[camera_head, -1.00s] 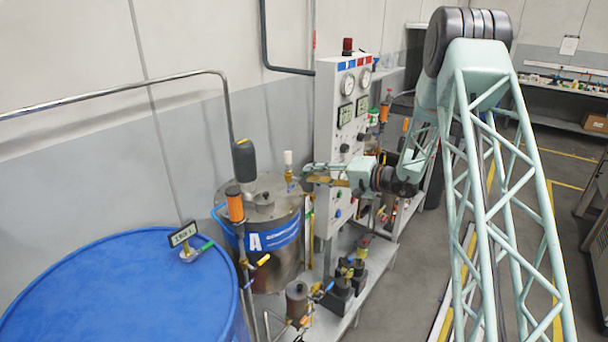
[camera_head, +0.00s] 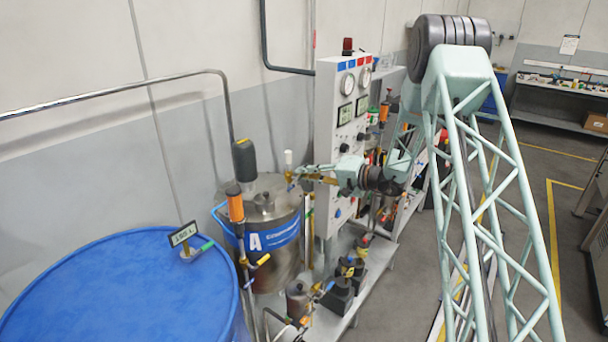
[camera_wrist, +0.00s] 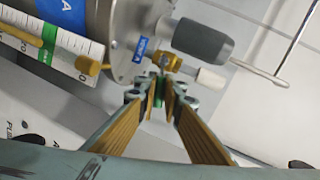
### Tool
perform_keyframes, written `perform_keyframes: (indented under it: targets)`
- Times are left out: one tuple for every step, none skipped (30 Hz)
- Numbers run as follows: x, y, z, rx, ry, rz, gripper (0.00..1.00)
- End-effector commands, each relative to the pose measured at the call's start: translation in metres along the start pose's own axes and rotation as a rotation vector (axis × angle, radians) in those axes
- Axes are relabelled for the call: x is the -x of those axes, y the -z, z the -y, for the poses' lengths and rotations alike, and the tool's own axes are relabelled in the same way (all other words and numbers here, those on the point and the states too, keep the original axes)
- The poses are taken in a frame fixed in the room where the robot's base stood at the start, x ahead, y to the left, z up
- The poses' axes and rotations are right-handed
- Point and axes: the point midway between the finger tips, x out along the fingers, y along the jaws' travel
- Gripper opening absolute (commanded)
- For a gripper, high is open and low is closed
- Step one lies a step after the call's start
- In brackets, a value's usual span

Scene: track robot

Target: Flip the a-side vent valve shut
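The A-side vent valve is a small brass fitting with a white cap (camera_head: 288,158) on top of the steel tank marked A (camera_head: 290,262). In the wrist view its brass body (camera_wrist: 163,60) lies just beyond my fingertips, next to a blue tag and the white cylinder (camera_wrist: 210,78). My gripper (camera_head: 296,174) reaches the valve from the right. In the wrist view its gold-padded fingers (camera_wrist: 160,98) stand apart with a narrow gap. A small green piece shows between the tips; I cannot tell whether they touch it. The valve's lever is not clearly distinguishable.
A dark grey cylinder (camera_wrist: 202,40) sits close beside the valve. A blue drum (camera_head: 120,290) is at front left, and an orange-handled fitting (camera_head: 236,207) rises before the tank. The floor at right is open.

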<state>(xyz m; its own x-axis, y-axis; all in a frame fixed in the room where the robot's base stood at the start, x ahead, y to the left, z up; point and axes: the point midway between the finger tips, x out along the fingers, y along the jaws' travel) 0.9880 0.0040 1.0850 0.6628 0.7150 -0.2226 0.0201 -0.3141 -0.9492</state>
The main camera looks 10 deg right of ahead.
Motion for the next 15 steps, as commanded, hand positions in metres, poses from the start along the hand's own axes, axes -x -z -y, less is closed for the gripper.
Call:
perform_keyframes:
  targets:
    - [0.0001,0.0000,0.0000,0.000,0.000,0.000,0.02]
    - [0.0001,0.0000,0.0000,0.000,0.000,0.000,0.00]
    - [0.0001,0.0001,0.0000,0.000,0.000,0.000,0.00]
    - [0.0001,0.0001,0.0000,0.000,0.000,0.000,0.00]
    - [0.0001,0.0000,0.0000,0.000,0.000,0.000,0.00]
    - [0.0001,0.0001,-0.0001,-0.001,0.000,0.000,0.00]
    - [0.0001,0.0001,-0.0003,-0.003,0.001,0.000,0.00]
    - [0.0000,0.0001,-0.0005,-0.005,0.001,0.001,0.00]
    - [-0.0001,0.0001,-0.0010,-0.010,0.002,0.002,0.00]
    - [-0.0001,0.0002,-0.0014,-0.015,0.003,0.003,0.00]
    - [-0.0002,0.0002,-0.0019,-0.022,0.004,0.004,0.00]
    - [-0.0004,0.0003,-0.0026,-0.033,0.006,0.006,0.00]
    - [-0.0005,0.0004,-0.0031,-0.043,0.007,0.007,0.00]
    - [-0.0006,0.0004,-0.0037,-0.054,0.009,0.010,0.00]
    - [-0.0008,0.0004,-0.0045,-0.069,0.011,0.013,0.00]
